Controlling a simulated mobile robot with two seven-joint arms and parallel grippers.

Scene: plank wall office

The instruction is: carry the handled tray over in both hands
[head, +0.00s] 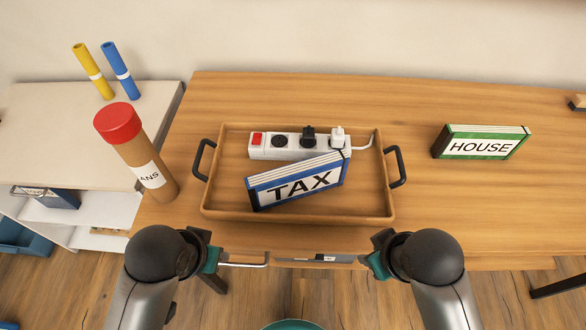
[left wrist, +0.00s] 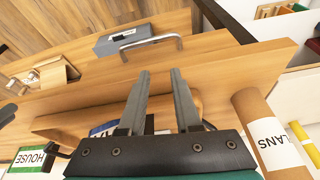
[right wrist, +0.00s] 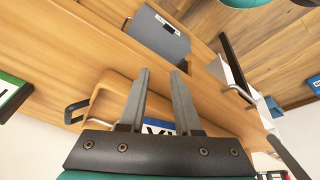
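The wooden handled tray (head: 225,207) sits on the desk with a black left handle (head: 200,160) and a black right handle (head: 399,166). It holds a blue TAX binder (head: 300,182), leaning at an angle, and a white power strip (head: 290,152) with plugs in it. My left gripper (head: 213,260) is in front of the tray's near left corner, apart from the handle. My right gripper (head: 372,262) is in front of the near right corner, also apart. The left wrist view (left wrist: 158,75) and right wrist view (right wrist: 160,73) show both grippers' fingers spread and empty.
A brown tube with a red cap (head: 118,122) stands left of the tray, near the left handle. A green HOUSE binder (head: 480,142) stands to the right. The wooden desk (head: 440,215) is clear between tray and binder. A lower white shelf unit (head: 60,120) adjoins at left.

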